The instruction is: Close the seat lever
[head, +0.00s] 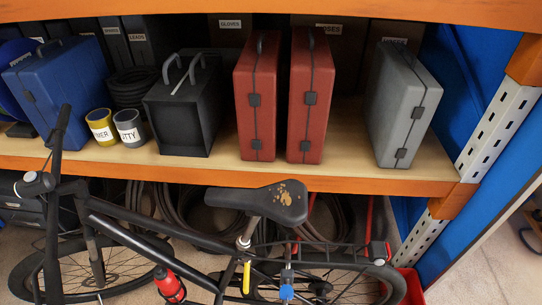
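A black bicycle (150,239) stands in front of the shelf. Its worn black saddle (258,203) has tan patches and sits on a short seat post. A pale seat collar (243,243) wraps the post at the top of the frame. Below it, a yellow strip (246,277) points down along the seat tube; it looks like the seat lever, but I cannot tell for sure or see how far it stands off the tube. Neither of my grippers is in view.
A red bottle (170,284) is on the bike frame. A blue-tipped part (286,291) hangs behind the seat tube. Red cases (256,100), a grey case (402,105) and labelled tins (130,128) stand on the shelf (345,155). Floor at the lower right (480,270) is clear.

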